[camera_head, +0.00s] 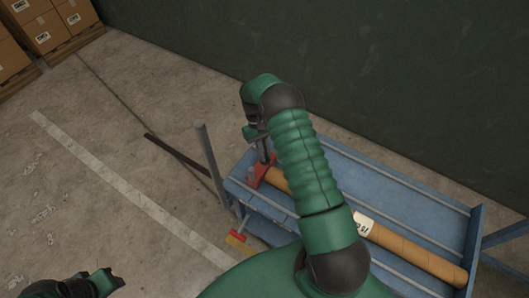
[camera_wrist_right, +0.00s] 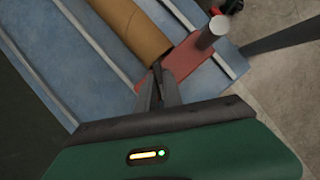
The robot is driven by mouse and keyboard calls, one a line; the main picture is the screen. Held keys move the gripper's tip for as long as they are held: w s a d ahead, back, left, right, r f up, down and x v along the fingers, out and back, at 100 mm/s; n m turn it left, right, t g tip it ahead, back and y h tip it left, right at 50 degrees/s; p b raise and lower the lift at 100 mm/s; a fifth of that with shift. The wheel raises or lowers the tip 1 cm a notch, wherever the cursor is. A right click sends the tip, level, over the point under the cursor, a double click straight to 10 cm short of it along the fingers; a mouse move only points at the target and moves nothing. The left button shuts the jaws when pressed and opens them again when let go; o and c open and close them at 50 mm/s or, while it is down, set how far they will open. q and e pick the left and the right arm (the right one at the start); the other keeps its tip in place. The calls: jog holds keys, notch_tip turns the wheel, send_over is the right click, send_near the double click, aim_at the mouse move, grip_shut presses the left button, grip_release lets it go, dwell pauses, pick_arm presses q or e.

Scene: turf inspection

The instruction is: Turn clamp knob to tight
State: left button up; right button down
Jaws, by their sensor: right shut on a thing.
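The red clamp (camera_head: 257,172) sits at the left end of the blue cart, by the end of a tan roll. It also shows as a red plate in the right wrist view (camera_wrist_right: 182,60). My right gripper (camera_head: 262,150) reaches down over the clamp. In the right wrist view its dark fingers (camera_wrist_right: 159,88) are close together at the clamp's near edge. They are shut on what appears to be the clamp knob, which is mostly hidden by the fingers. My left gripper (camera_head: 108,284) is at the bottom left, away from the cart; its jaws are unclear.
The tan roll (camera_head: 415,254) with a white label lies along the blue cart (camera_head: 365,172). A grey post (camera_head: 207,158) stands at the cart's left end, with a dark bar (camera_head: 178,155) beside it. A dark wall runs behind. Boxes on pallets (camera_head: 40,28) are far left. Open concrete floor lies left.

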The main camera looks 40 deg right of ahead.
jog(key=n+h+p, duration=0.1)
jog(key=n+h, duration=0.1)
jog(key=n, duration=0.3)
jog(key=shift+r+n, duration=0.1)
jog(key=shift+n, duration=0.3)
jog(key=shift+h+p, duration=0.3)
jog(key=c, duration=1.5)
grip_release()
jog(key=v, duration=1.6)
jog(key=shift+w+r, duration=0.1)
jog(key=shift+r, duration=0.2)
jog(key=shift+f, duration=0.1)
